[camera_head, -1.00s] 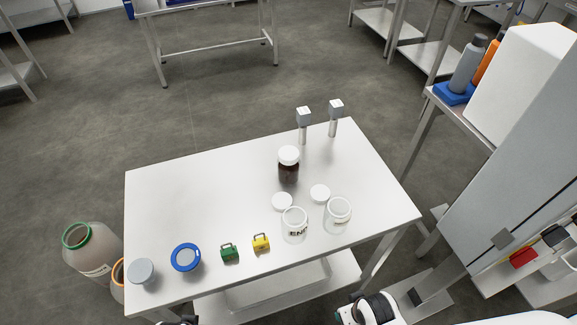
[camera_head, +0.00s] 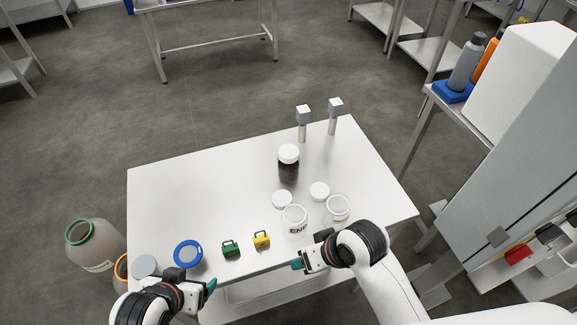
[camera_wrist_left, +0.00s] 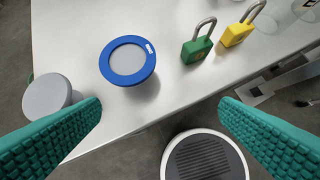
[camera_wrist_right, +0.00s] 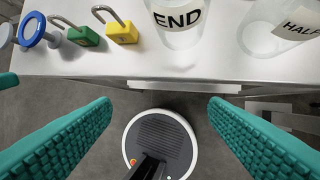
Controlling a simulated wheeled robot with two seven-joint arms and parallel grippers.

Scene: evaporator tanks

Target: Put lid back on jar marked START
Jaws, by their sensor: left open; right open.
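Two open clear jars stand at the table's front right: one labelled END (camera_head: 294,220) and one labelled HALF (camera_wrist_right: 300,28). I read no START label in any view. Two loose white lids lie behind them, the left lid (camera_head: 282,199) and the right lid (camera_head: 319,191). A dark-filled jar (camera_head: 288,170) with a white lid on stands farther back; its label is not visible. My left gripper (camera_wrist_left: 160,110) is open and empty by the front edge, near the blue-rimmed disc. My right gripper (camera_wrist_right: 160,108) is open and empty in front of the END jar.
A grey round-topped item (camera_head: 145,266), a blue-rimmed disc (camera_head: 188,254), a green padlock (camera_head: 231,249) and a yellow padlock (camera_head: 261,240) line the front edge. Two posts (camera_head: 303,122) stand at the back. The table's (camera_head: 205,195) left middle is clear.

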